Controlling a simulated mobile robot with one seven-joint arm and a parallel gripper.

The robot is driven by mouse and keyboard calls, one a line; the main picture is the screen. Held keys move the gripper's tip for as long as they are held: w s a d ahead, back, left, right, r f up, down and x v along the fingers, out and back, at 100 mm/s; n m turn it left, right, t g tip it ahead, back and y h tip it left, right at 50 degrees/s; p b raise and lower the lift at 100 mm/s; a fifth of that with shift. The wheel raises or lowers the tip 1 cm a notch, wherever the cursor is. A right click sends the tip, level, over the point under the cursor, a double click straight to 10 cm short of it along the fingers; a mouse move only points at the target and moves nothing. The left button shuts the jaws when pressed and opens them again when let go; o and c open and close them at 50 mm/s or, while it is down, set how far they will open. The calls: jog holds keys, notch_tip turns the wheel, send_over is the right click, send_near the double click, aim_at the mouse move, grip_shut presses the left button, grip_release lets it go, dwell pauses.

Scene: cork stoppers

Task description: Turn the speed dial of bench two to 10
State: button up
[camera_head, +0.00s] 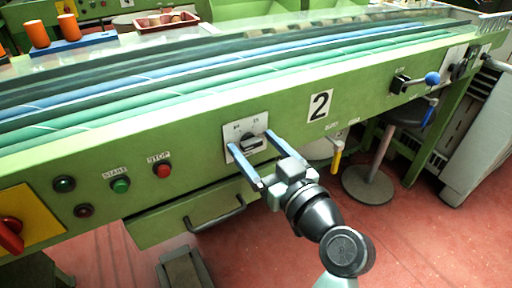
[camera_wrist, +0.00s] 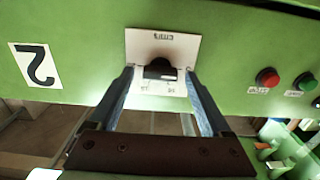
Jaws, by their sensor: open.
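The speed dial (camera_head: 252,144) is a dark knob on a white plate (camera_head: 232,132) on the green front panel of the bench marked 2. My gripper (camera_head: 251,160) is open, with its two blue-grey fingers pointing at the plate, one to each side of the knob in the picture. In the wrist view the dial (camera_wrist: 160,68) sits between and just beyond the tips of my gripper (camera_wrist: 160,82). I cannot tell whether the fingers touch the plate. The plate's scale marks are too small to read, so the dial's setting is unclear.
Left of the dial are a red stop button (camera_head: 162,171), a green start button (camera_head: 120,186) and a red rotary switch (camera_head: 10,235) on yellow. A drawer handle (camera_head: 215,216) juts out below. A blue-knobbed lever (camera_head: 431,78) and a stool (camera_head: 368,184) are at the right.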

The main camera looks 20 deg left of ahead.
jog(key=shift+w+a, duration=0.1)
jog(key=shift+a, duration=0.05)
grip_shut()
dwell(0.4)
jog(key=shift+m+p, duration=0.3)
jog(key=shift+m, duration=0.1)
jog(key=shift+r+m+p, duration=0.15)
jog(key=shift+m+p, duration=0.3)
jog(key=shift+m, duration=0.25)
jog(key=m+p, duration=0.3)
jog(key=m, duration=0.1)
jog(key=shift+w, duration=0.1)
jog(key=m+p, duration=0.2)
jog(key=m, duration=0.1)
jog(key=m+p, duration=0.1)
jog(key=m, duration=0.1)
jog(key=shift+d+f, duration=0.2)
jog(key=shift+f, duration=0.05)
jog(key=shift+m, duration=0.4)
